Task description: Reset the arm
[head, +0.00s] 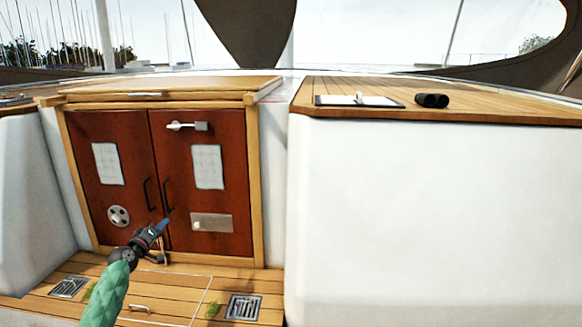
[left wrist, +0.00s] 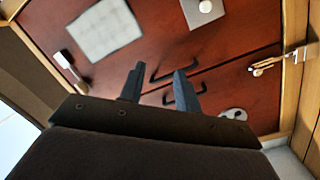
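My left gripper (head: 161,226) is in front of the lower middle of the closed red-brown double doors, beside the black door handles. In the left wrist view its two fingers (left wrist: 159,80) stand apart with nothing between them, pointing at the doors. The left door (head: 118,180) and right door (head: 230,150) each carry a black handle, the left handle (head: 149,194) and the right handle (head: 168,195). The handles also show beyond the fingers in the left wrist view (left wrist: 163,72). I cannot tell whether the gripper touches a handle. My right gripper is not in view.
A silver latch (head: 187,126) is at the right door's top. A clipboard (head: 357,101) and black binoculars (head: 432,101) lie on the wooden deck at right. A white wall (head: 430,210) rises below it. Floor grates (head: 243,307) and a floor handle (head: 139,308) lie low.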

